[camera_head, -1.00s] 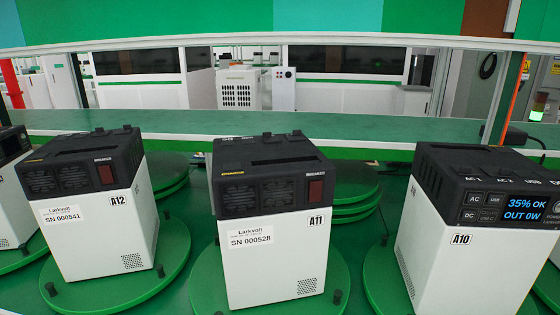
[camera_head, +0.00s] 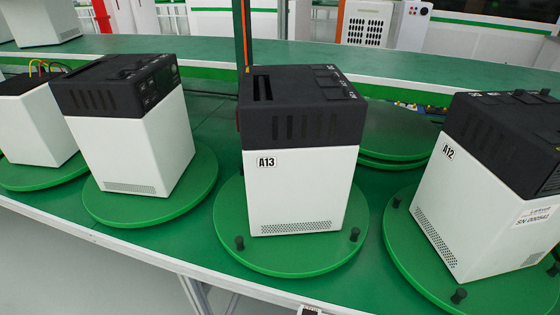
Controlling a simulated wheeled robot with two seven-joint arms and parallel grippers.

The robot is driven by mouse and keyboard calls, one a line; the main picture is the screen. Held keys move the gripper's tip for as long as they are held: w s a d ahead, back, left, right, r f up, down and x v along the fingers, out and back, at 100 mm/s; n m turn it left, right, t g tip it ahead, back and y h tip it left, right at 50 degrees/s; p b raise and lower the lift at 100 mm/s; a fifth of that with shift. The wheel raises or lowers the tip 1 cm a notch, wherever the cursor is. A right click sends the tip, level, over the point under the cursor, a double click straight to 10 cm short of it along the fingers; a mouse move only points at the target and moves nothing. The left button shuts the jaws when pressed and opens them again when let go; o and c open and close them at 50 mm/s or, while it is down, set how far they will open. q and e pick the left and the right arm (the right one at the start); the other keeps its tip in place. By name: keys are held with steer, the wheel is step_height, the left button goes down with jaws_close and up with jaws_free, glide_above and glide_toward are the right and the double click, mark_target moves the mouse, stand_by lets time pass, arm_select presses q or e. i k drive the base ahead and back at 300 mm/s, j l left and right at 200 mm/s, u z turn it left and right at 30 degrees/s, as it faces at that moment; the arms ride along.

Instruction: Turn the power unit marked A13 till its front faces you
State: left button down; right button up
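The power unit marked A13 (camera_head: 300,190) stands upright in the middle of the head view, white below with a black top. Its A13 label is at the upper left of the side towards me, which has side vents and a perforated strip but no display. The top's port labels lie along its right edge. It stands on a green round turntable (camera_head: 285,262) with black pegs. Neither gripper can be made out; a small light-and-dark piece at the bottom edge is too cut off to identify.
Unit A12 (camera_head: 490,190) stands on its own turntable (camera_head: 405,245) close on the right. An unlabelled unit (camera_head: 130,140) stands on a turntable at left, with another unit (camera_head: 35,125) with coloured wires beyond. A thin dark post (camera_head: 242,40) rises behind A13. Stacked green discs (camera_head: 395,135) lie behind.

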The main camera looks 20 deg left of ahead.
mark_target(303, 256)
steer(key=i+j, duration=0.1)
steer(key=j, duration=0.3)
steer(key=i+j, duration=0.1)
steer(key=j, duration=0.3)
steer(key=i+j, duration=0.1)
steer(key=j, duration=0.35)
steer(key=i+j, duration=0.1)
steer(key=j, duration=0.3)
steer(key=k+l+z, duration=0.2)
steer(key=z, duration=0.25)
